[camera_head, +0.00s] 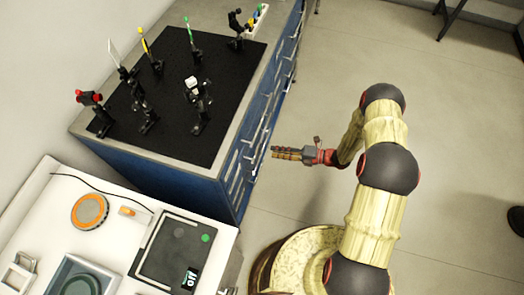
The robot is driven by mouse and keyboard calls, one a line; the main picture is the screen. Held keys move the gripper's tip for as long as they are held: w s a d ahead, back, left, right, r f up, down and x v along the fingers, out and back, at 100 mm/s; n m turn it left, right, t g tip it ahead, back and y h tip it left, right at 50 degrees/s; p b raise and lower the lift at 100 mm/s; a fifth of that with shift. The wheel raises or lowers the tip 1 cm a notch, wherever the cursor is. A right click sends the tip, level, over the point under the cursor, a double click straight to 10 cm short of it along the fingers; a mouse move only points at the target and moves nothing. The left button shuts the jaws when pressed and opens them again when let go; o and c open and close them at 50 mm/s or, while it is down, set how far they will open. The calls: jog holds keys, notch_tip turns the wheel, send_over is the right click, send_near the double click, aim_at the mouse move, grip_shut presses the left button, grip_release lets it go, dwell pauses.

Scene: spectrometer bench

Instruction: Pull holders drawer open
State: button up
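A blue cabinet (160,172) with a grey top stands at the upper left. Its right side carries blue drawer fronts (262,112) with several pale bar handles, seen at a steep angle. All the drawers look shut, and I cannot tell which is the holders drawer. My gripper (274,152) is to the right of the drawer fronts, pointing left at them near the cabinet's near end. Its fingertips look close to a handle, but I cannot tell whether they touch. The fingers are small here, and whether they are open or shut is unclear.
A black breadboard (230,75) with several optics mounts lies on the cabinet top. A white table (50,215) with a dark flat device (170,250) and an orange disc (90,211) stands at the lower left. The floor (350,50) right of the cabinet is mostly clear.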

aim_at(262, 151)
jog(key=shift+m+t, duration=0.4)
jog(key=shift+m, duration=0.3)
jog(key=shift+w+a+f+b, duration=0.3)
jog(key=shift+a+f, duration=0.35)
jog(key=shift+a, duration=0.5)
jog(key=shift+w+a+f+b, duration=0.25)
jog(key=shift+w+a+f, duration=0.3)
jog(key=shift+a, duration=0.6)
jog(key=shift+w+a+f+b, duration=0.25)
jog(key=shift+a+f, duration=0.45)
jog(key=shift+a, duration=0.45)
jog(key=shift+c, duration=0.4)
grip_shut()
